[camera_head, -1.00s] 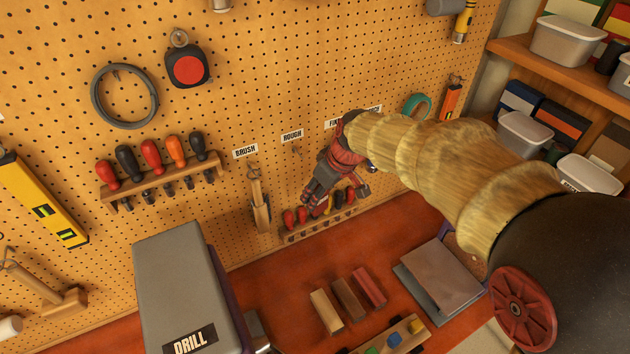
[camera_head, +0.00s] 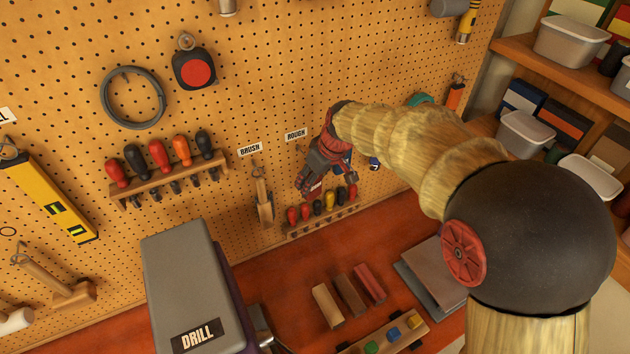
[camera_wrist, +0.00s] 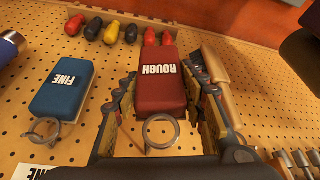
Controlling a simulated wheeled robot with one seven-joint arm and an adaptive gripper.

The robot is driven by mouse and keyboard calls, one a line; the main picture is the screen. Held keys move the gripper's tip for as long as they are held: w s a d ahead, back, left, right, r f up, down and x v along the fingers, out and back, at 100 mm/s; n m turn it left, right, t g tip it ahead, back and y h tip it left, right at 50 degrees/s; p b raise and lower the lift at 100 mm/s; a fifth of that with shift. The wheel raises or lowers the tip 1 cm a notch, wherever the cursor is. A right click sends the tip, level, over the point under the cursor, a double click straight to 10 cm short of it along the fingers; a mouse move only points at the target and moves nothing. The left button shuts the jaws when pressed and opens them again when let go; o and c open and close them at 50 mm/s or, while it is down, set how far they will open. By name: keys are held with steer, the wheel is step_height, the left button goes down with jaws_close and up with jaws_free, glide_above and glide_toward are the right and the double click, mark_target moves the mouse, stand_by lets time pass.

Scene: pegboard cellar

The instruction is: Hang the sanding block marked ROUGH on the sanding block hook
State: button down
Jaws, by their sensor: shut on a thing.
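My gripper (camera_wrist: 162,95) is shut on the red sanding block marked ROUGH (camera_wrist: 160,98), with a finger on each side. A metal ring (camera_wrist: 161,131) is on the block's near end. In the head view my gripper (camera_head: 310,182) is close to the pegboard, below and slightly right of the ROUGH label (camera_head: 296,134). A small hook (camera_head: 299,150) shows faintly under that label. The held block is mostly hidden by my gripper there. The ring appears apart from any hook.
A blue block marked FINE (camera_wrist: 62,88) hangs beside the held block in the wrist view. A brush (camera_head: 263,200) hangs under the BRUSH label (camera_head: 250,148). A rack of small screwdrivers (camera_head: 322,208) is just below my gripper. The DRILL case (camera_head: 185,270) stands on the bench.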

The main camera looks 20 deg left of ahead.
steer(key=shift+w+a+f+p, duration=0.25)
steer(key=shift+w+a+p, duration=0.15)
steer(key=shift+w+a, duration=0.6)
steer(key=shift+w+a+f+p, duration=0.3)
steer(key=shift+w+a, duration=0.4)
steer(key=shift+a, duration=0.45)
steer(key=c, duration=1)
jaws_free()
steer(key=v, duration=1.2)
